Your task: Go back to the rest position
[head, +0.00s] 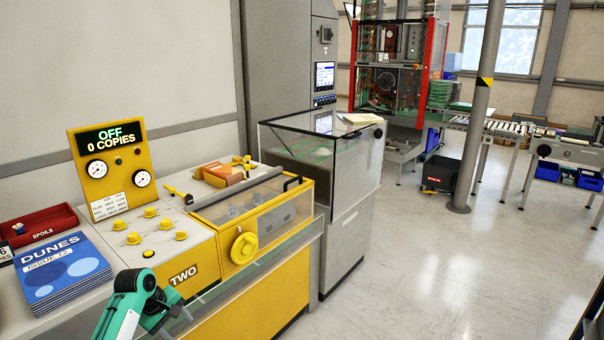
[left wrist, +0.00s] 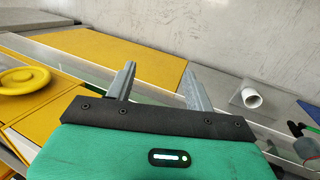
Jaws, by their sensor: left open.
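My left arm (head: 136,292) comes in at the lower left of the head view, in front of the yellow machine marked TWO (head: 183,272). Beyond the fingers are a yellow panel (left wrist: 110,52) and the grey floor. My right gripper is in neither view.
A stack of blue DUNES issues (head: 62,268) and a red SPOILS tray (head: 38,226) lie left of the controls. A yellow handwheel (head: 244,248) juts from the machine's front. A grey pillar (head: 480,120) stands farther back. The floor (head: 430,270) at right is clear.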

